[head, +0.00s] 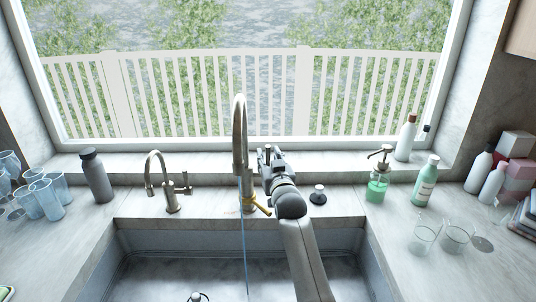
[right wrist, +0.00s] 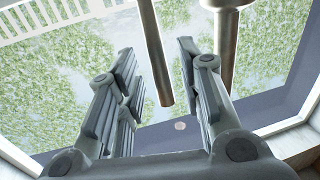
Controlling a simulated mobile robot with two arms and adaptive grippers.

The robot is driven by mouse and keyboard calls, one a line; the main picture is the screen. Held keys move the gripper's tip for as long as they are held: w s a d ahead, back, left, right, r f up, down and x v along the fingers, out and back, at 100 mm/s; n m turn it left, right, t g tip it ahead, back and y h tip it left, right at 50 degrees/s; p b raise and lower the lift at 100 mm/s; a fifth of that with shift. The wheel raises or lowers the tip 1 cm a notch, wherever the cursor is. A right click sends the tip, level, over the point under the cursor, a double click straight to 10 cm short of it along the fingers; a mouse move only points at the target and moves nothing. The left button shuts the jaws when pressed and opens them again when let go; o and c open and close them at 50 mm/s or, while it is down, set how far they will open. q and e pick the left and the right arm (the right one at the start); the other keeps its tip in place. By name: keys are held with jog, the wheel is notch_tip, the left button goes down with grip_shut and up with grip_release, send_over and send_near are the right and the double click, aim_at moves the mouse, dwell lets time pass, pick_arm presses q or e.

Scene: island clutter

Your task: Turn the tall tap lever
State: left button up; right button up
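The tall tap (head: 239,150) stands behind the sink with a curved metal neck. A yellow lever (head: 262,208) sticks out low on its right side. A thin blue stream (head: 245,262) runs down below the tap. My right gripper (head: 266,152) is just right of the tap's neck, above the lever. In the right wrist view, my right gripper (right wrist: 158,65) is open, with its fingers apart. A brownish metal rod (right wrist: 155,50) shows between them, and a thicker metal post (right wrist: 226,50) is beyond the right finger. I cannot tell whether either is touched. My left gripper is out of view.
A smaller tap (head: 160,182) and a grey bottle (head: 96,176) stand to the left. A soap dispenser (head: 377,185), a green bottle (head: 425,182) and clear glasses (head: 424,236) stand to the right. The sink (head: 140,268) lies in front; the window sill is behind.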

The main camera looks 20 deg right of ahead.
jog(key=shift+w, duration=0.9)
grip_shut()
